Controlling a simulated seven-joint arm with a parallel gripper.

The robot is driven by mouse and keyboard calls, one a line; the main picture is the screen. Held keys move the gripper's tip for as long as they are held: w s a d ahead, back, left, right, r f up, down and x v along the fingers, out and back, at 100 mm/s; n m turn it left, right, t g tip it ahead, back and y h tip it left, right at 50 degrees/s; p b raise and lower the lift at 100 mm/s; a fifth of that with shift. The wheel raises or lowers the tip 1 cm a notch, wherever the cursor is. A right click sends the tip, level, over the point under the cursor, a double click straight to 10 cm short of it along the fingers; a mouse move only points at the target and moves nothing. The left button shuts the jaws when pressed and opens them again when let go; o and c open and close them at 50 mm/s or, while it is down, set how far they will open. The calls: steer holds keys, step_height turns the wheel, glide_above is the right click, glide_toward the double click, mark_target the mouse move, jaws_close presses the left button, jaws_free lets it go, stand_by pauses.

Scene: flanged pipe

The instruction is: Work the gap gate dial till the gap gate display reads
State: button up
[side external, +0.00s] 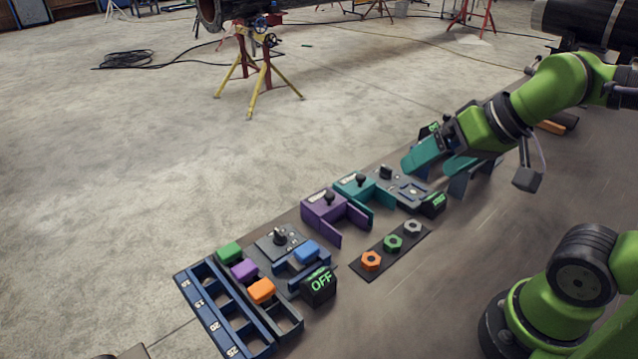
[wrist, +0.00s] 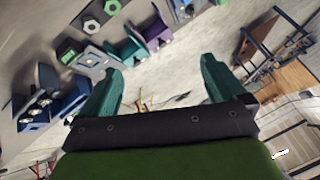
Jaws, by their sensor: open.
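My gripper (side external: 430,166) is open, with two teal fingers apart and nothing seen between them. It hangs over the far right end of the row of fixtures. The fingers also show in the wrist view (wrist: 158,85). A purple fixture (side external: 322,207) and a teal fixture (side external: 352,187) each carry a black knob and a label too small to read. A grey panel (side external: 270,245) has a dark knob (side external: 280,237). A small display (side external: 433,204) shows green characters I cannot read; another (side external: 430,130) is partly hidden behind my gripper. I cannot tell which parts are the gap gate's.
A black display (side external: 319,285) reads OFF. A blue slotted rack (side external: 213,315) stands at the near left, by green, purple, orange and blue blocks. A dark strip (side external: 375,270) holds orange, green and grey nuts. The table to the right of the strip is bare.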

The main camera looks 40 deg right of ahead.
steer(key=shift+c, duration=0.8)
steer(key=shift+a+f, duration=0.25)
steer(key=shift+f, duration=0.05)
steer(key=shift+c, duration=1.2)
steer(key=shift+w+a+f+n+g+y, duration=0.15)
steer(key=shift+w+a+f+n+g, duration=0.2)
steer(key=shift+w, duration=0.3)
steer(key=shift+w+a+f+n+g+y, duration=0.1)
steer(key=shift+w+a+f+g+y, duration=0.05)
steer(key=shift+w+a+g, duration=0.4)
steer(key=c, duration=0.5)
steer(key=w+a, duration=0.1)
steer(key=w, duration=0.1)
steer(key=w+a+g, duration=0.1)
steer(key=w, duration=0.2)
steer(key=w+a+n+g, duration=0.1)
steer(key=w, duration=0.1)
steer(key=shift+w+a+f, duration=0.15)
steer(key=shift+w+f, duration=0.05)
steer(key=shift+w, duration=0.2)
steer(key=shift+c, duration=1)
steer(key=n+g+h, duration=0.2)
steer(key=g+h, duration=0.1)
glide_above(279, 232)
steer(key=shift+f, duration=1.7)
step_height(279, 232, down, 16)
steer(key=shift+f, duration=0.2)
jaws_close()
